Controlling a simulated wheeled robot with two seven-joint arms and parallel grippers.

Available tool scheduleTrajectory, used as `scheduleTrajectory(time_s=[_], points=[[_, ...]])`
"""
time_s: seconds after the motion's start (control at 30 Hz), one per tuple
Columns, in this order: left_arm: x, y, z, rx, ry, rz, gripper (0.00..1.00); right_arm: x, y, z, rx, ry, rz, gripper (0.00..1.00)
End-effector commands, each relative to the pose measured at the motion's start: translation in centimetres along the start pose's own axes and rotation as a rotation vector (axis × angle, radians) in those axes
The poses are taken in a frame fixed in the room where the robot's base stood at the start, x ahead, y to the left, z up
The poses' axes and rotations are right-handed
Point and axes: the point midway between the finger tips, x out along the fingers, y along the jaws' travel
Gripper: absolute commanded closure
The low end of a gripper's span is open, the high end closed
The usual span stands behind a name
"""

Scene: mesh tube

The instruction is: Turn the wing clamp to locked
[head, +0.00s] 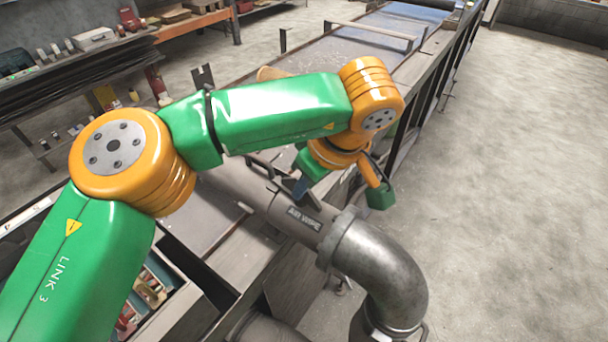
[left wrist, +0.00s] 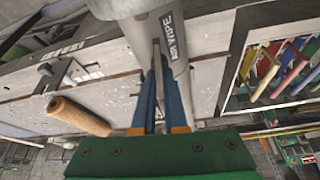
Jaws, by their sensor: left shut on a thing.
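The wing clamp shows as a thin grey wing (left wrist: 156,58) against the pipe in the left wrist view. My left gripper (left wrist: 158,80) is shut on this wing, with a blue finger on either side. In the head view my left gripper (head: 300,187) is at the pipe marked AIR WIPE (head: 303,221), and my arm and wrist hide most of the clamp. The same pipe (left wrist: 173,42) fills the top middle of the left wrist view. I cannot read any locked mark. My right gripper is in neither view.
A large grey pipe elbow (head: 385,262) bends down close to my gripper. A conveyor bed (head: 340,52) runs away behind. A tan roller (left wrist: 79,116) and a bin of coloured tools (left wrist: 284,68) lie to either side. Open floor (head: 510,180) lies at right.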

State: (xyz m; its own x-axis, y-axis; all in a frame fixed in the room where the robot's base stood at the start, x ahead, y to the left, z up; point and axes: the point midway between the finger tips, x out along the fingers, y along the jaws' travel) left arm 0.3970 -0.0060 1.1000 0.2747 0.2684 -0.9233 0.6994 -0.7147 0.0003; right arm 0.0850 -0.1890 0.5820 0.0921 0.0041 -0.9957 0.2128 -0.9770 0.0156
Motion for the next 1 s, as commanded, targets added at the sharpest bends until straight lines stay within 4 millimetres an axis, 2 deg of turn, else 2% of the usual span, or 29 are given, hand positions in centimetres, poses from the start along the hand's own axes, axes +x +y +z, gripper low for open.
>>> scheduleTrajectory(time_s=[0.03,0.3,0.93,1.0], points=[[-0.3,0.0,-0.1,-0.025,0.000,-0.011,1.00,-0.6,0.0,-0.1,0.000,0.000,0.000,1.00],[-0.2,0.1,-0.1,-0.131,0.000,-0.054,1.00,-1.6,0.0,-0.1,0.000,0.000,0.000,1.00],[0.0,0.2,-0.1,-0.171,0.000,-0.071,1.00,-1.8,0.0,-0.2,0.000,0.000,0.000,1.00],[0.0,0.1,-0.1,-0.171,0.000,-0.071,0.77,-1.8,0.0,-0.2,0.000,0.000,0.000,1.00]])
